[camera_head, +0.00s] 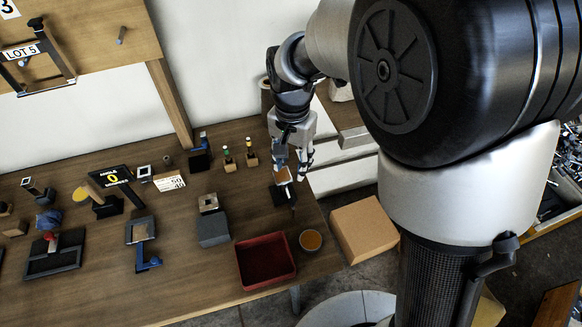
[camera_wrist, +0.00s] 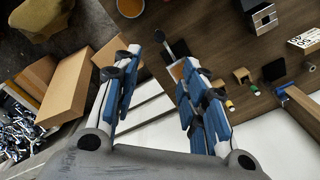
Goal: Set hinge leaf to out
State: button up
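A small hinge-like piece, which may be the hinge leaf, stands near the right end of the wooden table. It has an orange-brown plate (camera_head: 283,176) on a dark base (camera_head: 284,195). My gripper (camera_head: 291,168) is right above and around this piece, pointing down. In the wrist view my gripper (camera_wrist: 160,58) has its blue-padded fingers spread wide. There the orange-brown plate (camera_wrist: 177,71) shows beside the right finger, which partly covers it, and the dark base (camera_wrist: 178,48) lies beyond. I cannot tell whether a finger touches the plate.
A red tray (camera_head: 265,280) and a round orange-filled dish (camera_head: 310,240) stand near the table's front right. A grey block (camera_head: 213,230) is to the left. Small bottles (camera_head: 250,152) stand behind. A cardboard box (camera_head: 363,230) is off the table's right edge.

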aim_at(292, 201)
notch_tip(292, 201, down, 16)
jog(key=b, duration=0.4)
jog(key=shift+f, duration=0.1)
jog(key=shift+c, duration=0.3)
grip_shut()
dwell(0.4)
